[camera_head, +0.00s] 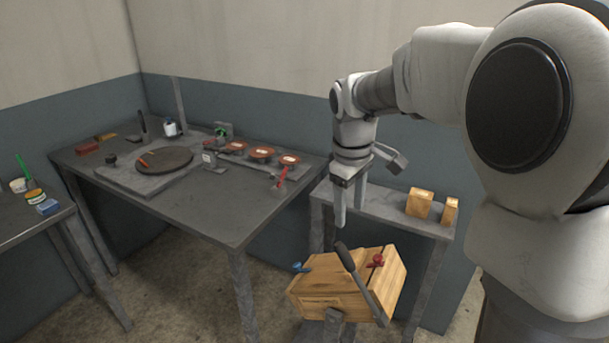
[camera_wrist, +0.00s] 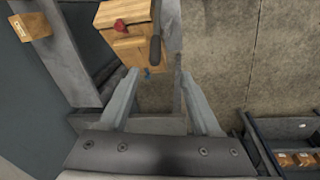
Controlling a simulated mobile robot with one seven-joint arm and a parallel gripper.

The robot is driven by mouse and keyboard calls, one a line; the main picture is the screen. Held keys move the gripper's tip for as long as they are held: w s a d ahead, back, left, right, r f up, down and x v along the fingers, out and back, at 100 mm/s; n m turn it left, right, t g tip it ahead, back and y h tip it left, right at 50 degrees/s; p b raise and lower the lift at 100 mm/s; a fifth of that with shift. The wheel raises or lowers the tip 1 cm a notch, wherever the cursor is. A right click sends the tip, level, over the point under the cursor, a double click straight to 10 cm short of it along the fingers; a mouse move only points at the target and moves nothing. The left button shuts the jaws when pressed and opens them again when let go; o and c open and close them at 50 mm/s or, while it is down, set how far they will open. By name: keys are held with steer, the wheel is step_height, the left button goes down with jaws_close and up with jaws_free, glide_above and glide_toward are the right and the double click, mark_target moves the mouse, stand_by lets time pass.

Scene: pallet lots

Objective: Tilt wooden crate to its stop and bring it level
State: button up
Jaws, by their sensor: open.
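The wooden crate (camera_head: 330,290) sits on a grey stand near the floor, below my gripper (camera_head: 350,212). It looks tilted, its right side higher in the head view. A dark lever (camera_head: 360,281) runs across it, with a red knob (camera_head: 377,261) on top and a blue knob (camera_head: 301,267) at the left. In the wrist view the crate (camera_wrist: 127,50) is ahead of my gripper (camera_wrist: 160,80), with the lever (camera_wrist: 155,30) at its right edge. My gripper is open and empty, its fingers apart from the crate and lever.
A grey shelf table (camera_head: 385,212) with two small wooden blocks (camera_head: 419,204) stands behind the crate. A large grey workbench (camera_head: 215,212) with a round dark plate (camera_head: 163,160) and several parts is at the left.

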mark_target(343, 262)
steer(key=shift+n+g, duration=0.3)
steer(key=shift+n, duration=0.3)
steer(key=w+f+b, duration=0.1)
steer(key=f, duration=0.6)
steer(key=w+f+b, duration=0.1)
steer(key=w+f, duration=0.1)
steer(key=f, duration=0.4)
steer(key=w+d+f+b, duration=0.1)
steer(key=f, duration=0.6)
steer(key=shift+w+f, duration=0.15)
steer(key=shift+f, duration=0.2)
jaws_close()
